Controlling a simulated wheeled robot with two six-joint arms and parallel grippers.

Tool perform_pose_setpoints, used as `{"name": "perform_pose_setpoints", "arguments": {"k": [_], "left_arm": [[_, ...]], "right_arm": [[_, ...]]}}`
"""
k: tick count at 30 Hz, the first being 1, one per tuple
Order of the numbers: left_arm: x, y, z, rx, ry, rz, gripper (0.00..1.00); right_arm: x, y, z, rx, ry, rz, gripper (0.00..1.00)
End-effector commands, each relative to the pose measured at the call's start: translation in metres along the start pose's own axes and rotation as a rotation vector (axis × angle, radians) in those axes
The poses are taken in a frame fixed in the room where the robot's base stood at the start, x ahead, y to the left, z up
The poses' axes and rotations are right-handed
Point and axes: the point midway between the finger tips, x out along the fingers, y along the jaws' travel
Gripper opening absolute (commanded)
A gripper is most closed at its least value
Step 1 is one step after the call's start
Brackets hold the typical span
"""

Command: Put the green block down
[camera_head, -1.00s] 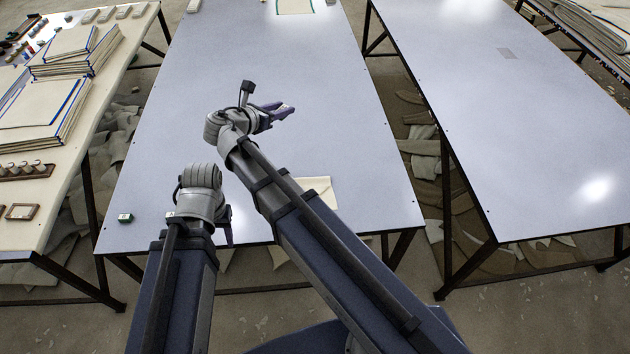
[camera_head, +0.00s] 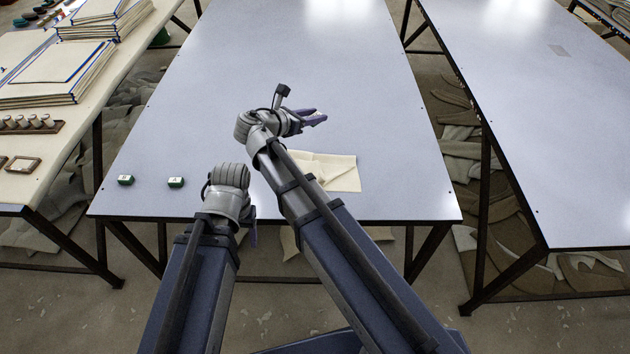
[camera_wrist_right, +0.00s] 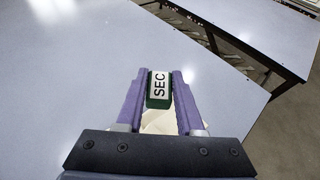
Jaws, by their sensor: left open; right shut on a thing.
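My right gripper (camera_head: 315,117) is shut on a green block (camera_wrist_right: 158,98) with a white label reading "SEC". In the right wrist view the block sits between the two purple fingers (camera_wrist_right: 160,78), near their tips. In the head view I cannot make out the held block. The gripper is over the pale table (camera_head: 400,200), just beyond a cream cloth (camera_head: 340,173). My left gripper (camera_head: 253,235) is low at the table's front edge, open, mostly hidden behind its own wrist.
Two more green blocks, a left one (camera_head: 126,180) and a right one (camera_head: 175,182), stand on the table's front left. The middle and far table are clear.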

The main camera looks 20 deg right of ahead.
Motion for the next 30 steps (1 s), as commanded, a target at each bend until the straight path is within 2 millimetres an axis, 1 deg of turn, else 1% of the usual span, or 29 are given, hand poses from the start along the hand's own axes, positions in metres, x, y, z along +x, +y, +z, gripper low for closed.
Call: {"name": "perform_pose_setpoints", "arguments": {"k": [1,3,7,9,11,17,20,23,30], "left_arm": [[0.033,0.003,-0.002,0.000,0.000,0.000,0.66],[0.053,0.005,-0.003,0.000,0.000,0.000,0.66],[0.084,0.008,-0.005,0.000,0.000,0.000,0.66],[0.093,0.009,-0.005,0.000,0.000,0.000,0.66],[0.098,0.009,-0.006,0.000,0.000,0.000,0.66],[0.098,0.009,-0.006,0.000,0.000,0.000,0.66],[0.104,0.010,-0.006,0.000,0.000,0.000,0.66],[0.115,0.011,-0.007,0.000,0.000,0.000,0.66],[0.152,0.015,-0.009,0.000,0.000,0.000,0.66]], "right_arm": [[0.013,0.000,-0.030,0.002,0.000,-0.004,0.00],[0.021,0.000,-0.049,0.004,0.000,-0.010,0.00],[0.033,0.000,-0.078,0.008,0.000,-0.019,0.00],[0.036,-0.001,-0.086,0.009,0.000,-0.022,0.00],[0.038,-0.001,-0.090,0.010,0.000,-0.024,0.00],[0.038,-0.001,-0.091,0.011,0.000,-0.026,0.00],[0.040,-0.001,-0.096,0.011,0.000,-0.026,0.00],[0.045,-0.001,-0.107,0.010,0.000,-0.026,0.00],[0.059,-0.001,-0.141,0.010,0.000,-0.026,0.00]]}}
